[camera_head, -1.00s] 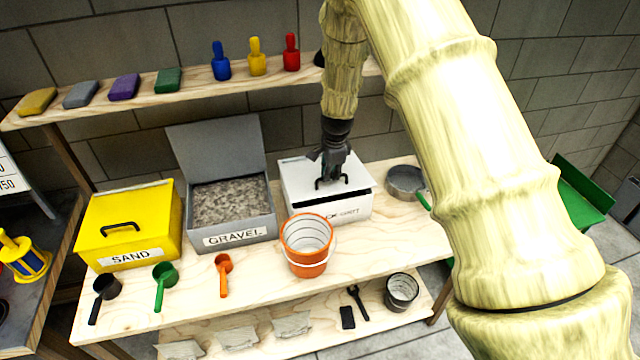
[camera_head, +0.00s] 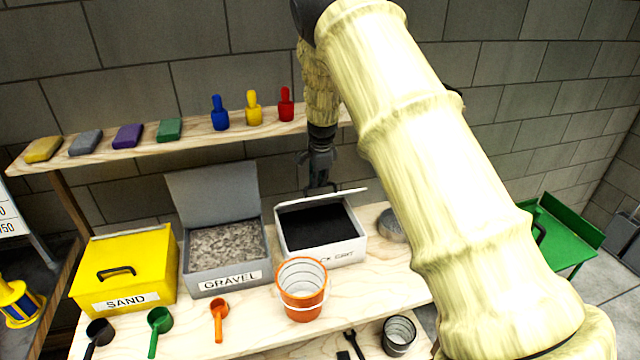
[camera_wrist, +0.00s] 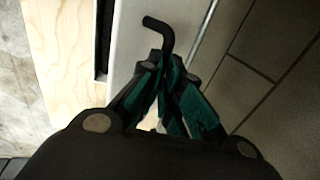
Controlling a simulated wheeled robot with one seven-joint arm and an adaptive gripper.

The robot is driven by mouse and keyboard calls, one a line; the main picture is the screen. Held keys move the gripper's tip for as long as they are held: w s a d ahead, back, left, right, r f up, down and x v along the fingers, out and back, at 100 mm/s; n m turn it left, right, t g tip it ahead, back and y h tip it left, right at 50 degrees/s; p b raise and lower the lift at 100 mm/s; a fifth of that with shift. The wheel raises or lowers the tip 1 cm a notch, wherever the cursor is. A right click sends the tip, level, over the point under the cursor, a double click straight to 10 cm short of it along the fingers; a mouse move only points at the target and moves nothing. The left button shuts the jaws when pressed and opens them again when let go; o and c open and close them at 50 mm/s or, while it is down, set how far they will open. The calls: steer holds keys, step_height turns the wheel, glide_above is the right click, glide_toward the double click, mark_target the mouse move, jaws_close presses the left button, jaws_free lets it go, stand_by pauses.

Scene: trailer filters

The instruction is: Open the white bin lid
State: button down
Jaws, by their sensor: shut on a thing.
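The white bin (camera_head: 318,254) stands on the bench at the right end of the row of bins, with dark grit visible inside. Its white lid (camera_head: 345,194) is tilted up at the back, seen nearly edge-on in the head view. My gripper (camera_head: 321,190) is at the top of the raised lid, above the back of the bin. In the wrist view my gripper (camera_wrist: 163,85) is shut on the lid's black handle (camera_wrist: 160,30), whose bent end sticks out past the fingers. The lid's pale face (camera_wrist: 130,70) lies behind the handle.
The gravel bin (camera_head: 228,281), with its lid up, stands left of the white bin. The closed yellow sand bin (camera_head: 125,275) is farther left. An orange bucket (camera_head: 302,290) stands in front. A shelf (camera_head: 195,138) with bottles and blocks runs behind.

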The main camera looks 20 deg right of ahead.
steer(key=shift+a+f, duration=0.1)
steer(key=shift+f, duration=0.4)
steer(key=c, duration=1.5)
jaws_free()
steer(key=shift+w+f, duration=0.3)
steer(key=shift+w, duration=0.1)
steer(key=shift+r, duration=0.2)
steer(key=shift+r, duration=0.7)
steer(key=shift+s+v, duration=0.2)
steer(key=shift+v, duration=5.25)
